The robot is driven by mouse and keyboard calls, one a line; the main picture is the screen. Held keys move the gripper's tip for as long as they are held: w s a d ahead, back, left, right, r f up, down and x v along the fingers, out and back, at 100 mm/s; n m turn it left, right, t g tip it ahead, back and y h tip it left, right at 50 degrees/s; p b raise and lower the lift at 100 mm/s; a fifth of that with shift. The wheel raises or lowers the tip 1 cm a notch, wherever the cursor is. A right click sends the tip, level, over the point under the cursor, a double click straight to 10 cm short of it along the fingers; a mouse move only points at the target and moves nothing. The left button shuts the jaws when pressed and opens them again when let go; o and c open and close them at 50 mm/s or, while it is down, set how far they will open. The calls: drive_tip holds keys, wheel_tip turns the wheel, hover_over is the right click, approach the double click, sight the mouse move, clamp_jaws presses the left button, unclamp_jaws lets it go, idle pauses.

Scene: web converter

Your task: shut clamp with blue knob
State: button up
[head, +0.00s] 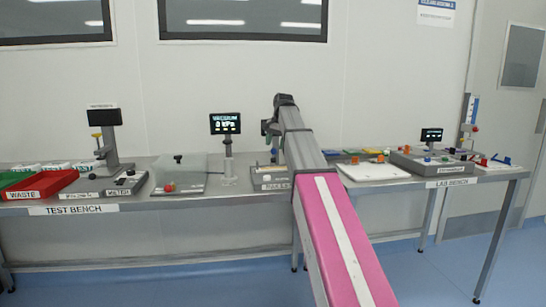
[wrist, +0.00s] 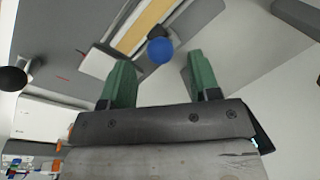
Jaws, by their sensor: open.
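In the wrist view, a round blue knob (wrist: 160,50) shows just beyond the gap between my fingers. A grey part with a yellow strip (wrist: 143,24) lies next to it, and I cannot tell whether the clamp there is open or shut. My gripper (wrist: 158,82) is open and empty, with its two green fingers apart on either side of the knob's line. In the head view, my pink and grey arm reaches over the bench and hides most of the clamp area; the gripper end (head: 268,128) is partly hidden.
A vacuum display (head: 226,124) stands left of my arm. A clear-covered plate with a red knob (head: 169,187) is further left. A white board (head: 374,171) and a grey unit (head: 432,163) lie to the right. In the wrist view, a black ball knob (wrist: 13,79) is at the left.

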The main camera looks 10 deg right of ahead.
sight(275, 151)
drive_tip(key=shift+w+a+f, duration=0.1)
drive_tip(key=shift+a+f, duration=0.05)
drive_tip(key=shift+f, duration=0.8)
drive_tip(key=shift+w+a+f, duration=0.15)
drive_tip(key=shift+f, duration=0.85)
drive_tip(key=shift+w+a+f, duration=0.1)
drive_tip(key=shift+a+f, duration=0.05)
drive_tip(key=shift+f, duration=0.8)
clamp_jaws()
drive_tip(key=shift+s+f+t, duration=0.3)
drive_tip(key=shift+s+t, duration=0.2)
drive_tip(key=shift+t, duration=0.1)
drive_tip(key=shift+s+f+t, duration=0.15)
drive_tip(key=shift+f+t, duration=0.2)
drive_tip(key=shift+t, duration=0.65)
